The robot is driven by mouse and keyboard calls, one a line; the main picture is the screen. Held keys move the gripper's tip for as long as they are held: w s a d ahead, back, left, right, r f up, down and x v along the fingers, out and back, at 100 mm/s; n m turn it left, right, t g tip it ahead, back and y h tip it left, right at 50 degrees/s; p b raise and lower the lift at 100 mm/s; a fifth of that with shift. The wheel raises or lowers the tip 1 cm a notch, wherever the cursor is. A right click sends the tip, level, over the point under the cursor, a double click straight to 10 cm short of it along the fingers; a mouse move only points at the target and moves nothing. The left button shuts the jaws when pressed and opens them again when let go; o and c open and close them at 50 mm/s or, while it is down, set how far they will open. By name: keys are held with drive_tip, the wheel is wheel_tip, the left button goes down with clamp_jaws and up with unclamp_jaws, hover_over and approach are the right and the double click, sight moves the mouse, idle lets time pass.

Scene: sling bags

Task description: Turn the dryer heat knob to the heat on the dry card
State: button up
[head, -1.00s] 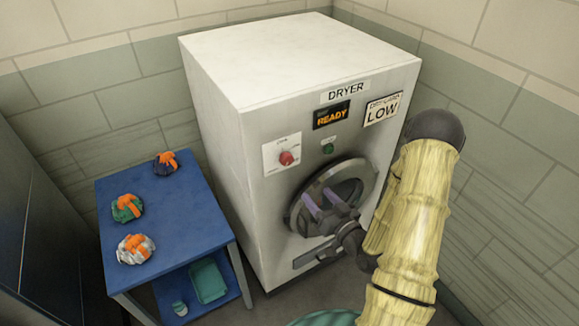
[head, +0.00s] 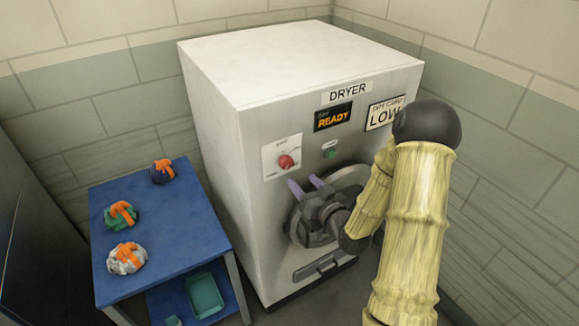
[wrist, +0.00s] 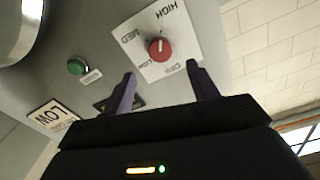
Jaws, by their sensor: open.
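The red heat knob (head: 286,161) sits on a white dial plate on the dryer front. In the wrist view the knob (wrist: 160,49) has HIGH, MED and other smaller words around it; I cannot tell surely which its pale mark points at. The dry card (head: 385,114) reads LOW, and it shows upside down in the wrist view (wrist: 52,118). My gripper (head: 305,186) is open and empty, in front of the dryer, below and right of the knob. In the wrist view its purple fingers (wrist: 160,70) stand apart on either side of the knob, not touching it.
A green button (head: 330,152) is right of the knob, and the display (head: 333,117) reads READY. The round dryer door (head: 350,178) is partly behind my gripper. A blue table (head: 185,225) with several wrapped bundles stands left. Walls enclose the back and right.

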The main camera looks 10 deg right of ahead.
sight(288, 165)
drive_tip(key=p+x, duration=0.2)
drive_tip(key=x, duration=0.6)
drive_tip(key=shift+w+a+p, duration=0.15)
drive_tip(key=shift+w+p, duration=0.2)
drive_tip(key=shift+p, duration=0.05)
drive_tip(key=c, duration=1)
drive_tip(key=shift+f, duration=0.1)
